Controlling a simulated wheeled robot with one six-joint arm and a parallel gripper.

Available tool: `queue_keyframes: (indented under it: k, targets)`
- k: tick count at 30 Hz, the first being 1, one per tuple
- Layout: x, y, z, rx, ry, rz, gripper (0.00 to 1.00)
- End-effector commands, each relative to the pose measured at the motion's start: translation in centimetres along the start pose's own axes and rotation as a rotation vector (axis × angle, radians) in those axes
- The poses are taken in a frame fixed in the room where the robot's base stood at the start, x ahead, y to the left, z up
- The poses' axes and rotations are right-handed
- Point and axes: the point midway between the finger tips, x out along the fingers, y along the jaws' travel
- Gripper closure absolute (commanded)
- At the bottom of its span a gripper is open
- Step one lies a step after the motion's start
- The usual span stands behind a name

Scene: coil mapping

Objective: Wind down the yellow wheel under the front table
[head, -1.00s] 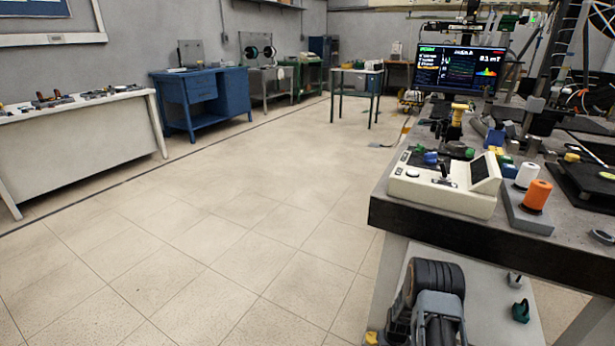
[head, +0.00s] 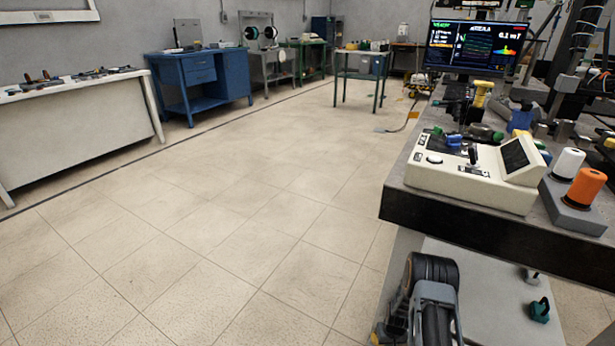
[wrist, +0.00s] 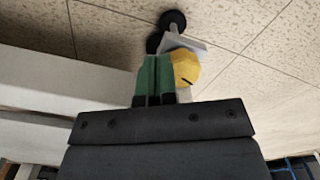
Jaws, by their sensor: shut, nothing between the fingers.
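The yellow wheel (wrist: 187,68) shows in the wrist view just right of my gripper's fingertips, partly covered by them, under a pale bracket. Black caster wheels (wrist: 172,20) are beyond it on the tiled floor. My gripper (wrist: 153,62) is shut and empty, its green-sided fingers together beside the yellow wheel; I cannot tell whether they touch it. In the head view the front table (head: 470,222) stands at the right, with my arm low against its left end. My gripper is hidden there. A small yellow patch at the bottom beside my arm may be the wheel.
A control box with joystick (head: 475,180), a white spool (head: 567,163) and an orange spool (head: 585,188) stand on the table. Its lower shelf (head: 490,305) holds a teal knob (head: 540,310). The floor to the left is clear up to a white bench (head: 75,130) and blue desk (head: 200,80).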

Motion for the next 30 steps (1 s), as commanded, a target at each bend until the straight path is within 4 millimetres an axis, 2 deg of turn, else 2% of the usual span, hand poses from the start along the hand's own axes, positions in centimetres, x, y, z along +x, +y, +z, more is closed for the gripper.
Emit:
queue_keyframes:
  k: [1,7,30]
  targets:
    - [1.2,0.0,0.0,-0.001,0.0,0.0,1.0]
    - [2.5,-0.1,-0.1,-0.003,0.0,0.0,1.0]
    - [3.1,-0.2,-0.3,0.001,0.001,0.001,1.0]
